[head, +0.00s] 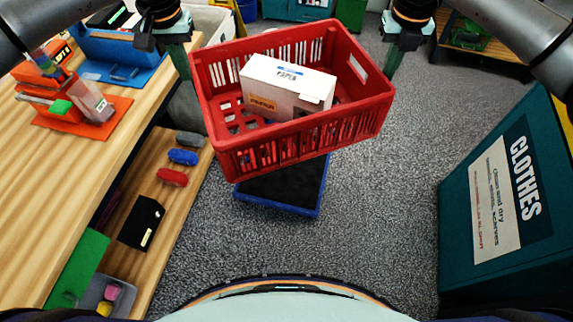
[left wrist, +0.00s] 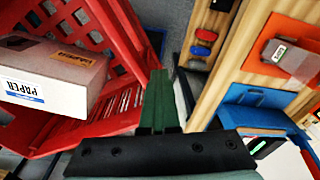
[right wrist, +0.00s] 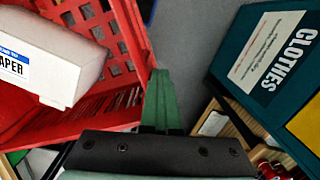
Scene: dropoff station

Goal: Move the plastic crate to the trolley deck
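The red plastic crate (head: 300,148) hangs in the air between my two grippers, its near side lower in the picture. A white paper box (head: 287,88) lies inside it; the box also shows in the left wrist view (left wrist: 52,75) and the right wrist view (right wrist: 50,55). The trolley deck (head: 290,190), dark with a blue edge, is partly hidden below the crate. My left gripper (head: 183,66) is at the crate's left wall, its green fingers close together along the outside. My right gripper (head: 391,66) is likewise at the right wall. Exact fingertip contact is hard to see.
A wooden workbench (head: 60,170) with a lower shelf runs along the left, with an orange tray (head: 95,125) and blue holder (head: 120,55) on top. A teal clothes bin (head: 475,270) stands at right. The grey floor (head: 385,190) between is clear.

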